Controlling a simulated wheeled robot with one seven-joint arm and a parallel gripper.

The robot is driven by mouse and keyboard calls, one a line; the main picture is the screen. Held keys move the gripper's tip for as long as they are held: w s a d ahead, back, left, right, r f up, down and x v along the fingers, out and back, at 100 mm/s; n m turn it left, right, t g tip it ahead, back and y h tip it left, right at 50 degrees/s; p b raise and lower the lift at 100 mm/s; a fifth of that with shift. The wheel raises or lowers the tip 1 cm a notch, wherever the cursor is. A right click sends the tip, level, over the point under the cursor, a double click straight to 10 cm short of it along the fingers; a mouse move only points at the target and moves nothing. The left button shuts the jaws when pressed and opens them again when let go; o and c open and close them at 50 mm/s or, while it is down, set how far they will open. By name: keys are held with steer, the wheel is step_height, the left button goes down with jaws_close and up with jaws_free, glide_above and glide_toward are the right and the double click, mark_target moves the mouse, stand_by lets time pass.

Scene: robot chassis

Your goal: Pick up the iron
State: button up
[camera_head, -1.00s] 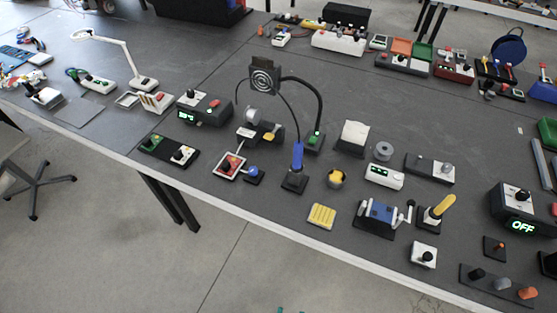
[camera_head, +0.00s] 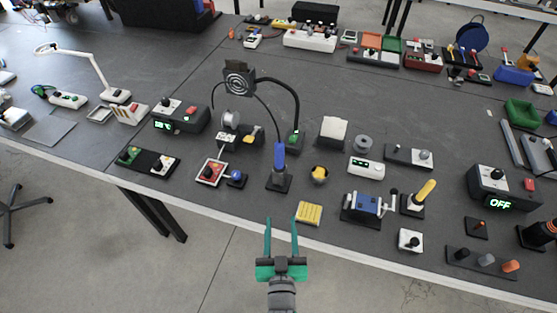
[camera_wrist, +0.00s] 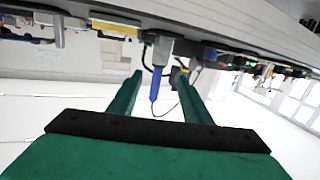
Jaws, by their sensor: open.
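The iron (camera_head: 279,156) has a blue handle and stands upright in a small black holder (camera_head: 279,183) near the table's front edge. A thin dark cord loops up from its top and over to the left. In the wrist view the blue handle (camera_wrist: 156,85) shows between the fingers, farther off, and appears to point downward in that picture. My gripper (camera_head: 281,221) has two green fingers, spread apart and empty. In the head view it is in front of the table edge, below the iron in the picture and not touching it.
A yellow sponge (camera_head: 309,213) lies right of the fingertips near the edge. A black fume arm (camera_head: 290,88) curves behind the iron.

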steer(key=m+t+h, duration=0.1)
glide_toward(281, 158)
steer(key=w, duration=0.4)
steer(key=shift+w+d, duration=0.15)
steer(key=shift+w, duration=0.15)
steer(key=w, duration=0.5)
steer(key=shift+w+d, duration=0.1)
steer(key=shift+w, duration=0.1)
steer(key=w, duration=0.5)
steer(key=shift+w+r, duration=0.15)
steer(key=shift+r, duration=0.1)
steer(key=c, duration=1.1)
